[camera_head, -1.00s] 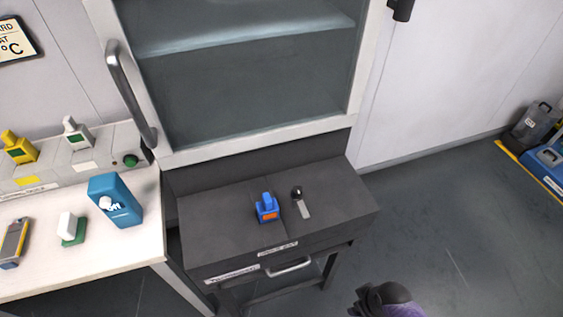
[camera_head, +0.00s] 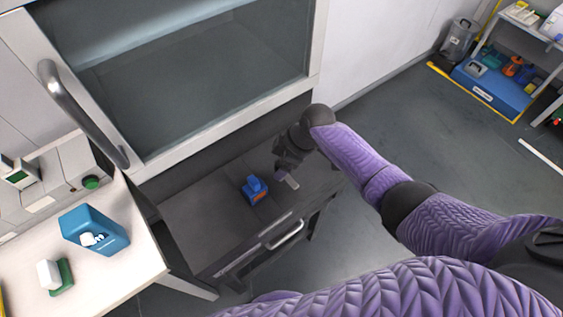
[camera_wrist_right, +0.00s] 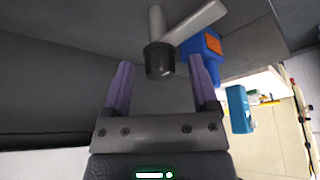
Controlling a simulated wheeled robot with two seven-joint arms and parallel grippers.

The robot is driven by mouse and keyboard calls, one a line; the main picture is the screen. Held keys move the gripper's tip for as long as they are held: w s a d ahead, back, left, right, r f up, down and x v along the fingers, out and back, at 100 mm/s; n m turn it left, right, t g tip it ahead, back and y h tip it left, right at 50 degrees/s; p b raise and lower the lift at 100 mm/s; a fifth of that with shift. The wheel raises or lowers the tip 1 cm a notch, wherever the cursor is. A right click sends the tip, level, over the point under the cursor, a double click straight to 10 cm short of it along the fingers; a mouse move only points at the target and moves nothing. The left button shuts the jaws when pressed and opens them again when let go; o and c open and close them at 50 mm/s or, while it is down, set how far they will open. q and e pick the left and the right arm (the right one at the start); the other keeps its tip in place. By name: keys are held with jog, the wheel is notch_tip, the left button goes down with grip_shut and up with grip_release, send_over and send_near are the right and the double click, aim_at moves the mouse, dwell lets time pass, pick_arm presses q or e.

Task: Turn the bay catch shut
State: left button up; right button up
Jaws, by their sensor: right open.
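The bay catch (camera_head: 291,182) is a flat grey lever on top of the dark cabinet, beside the blue block; its pivot end is hidden by my right gripper in the head view. In the right wrist view the catch (camera_wrist_right: 200,22) shows as a grey bar with a black round knob (camera_wrist_right: 160,60). My right gripper (camera_head: 281,168) is at the catch. In the wrist view my right gripper (camera_wrist_right: 160,70) is open, with the knob between its two fingertips; gaps show on both sides. My left gripper is not in view.
A blue block with an orange patch (camera_head: 254,189) sits close left of the catch. A glass-doored cabinet (camera_head: 190,75) stands behind. The dark cabinet (camera_head: 200,220) has a front handle (camera_head: 285,235).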

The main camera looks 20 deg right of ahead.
jog(key=shift+c, duration=1.1)
grip_shut()
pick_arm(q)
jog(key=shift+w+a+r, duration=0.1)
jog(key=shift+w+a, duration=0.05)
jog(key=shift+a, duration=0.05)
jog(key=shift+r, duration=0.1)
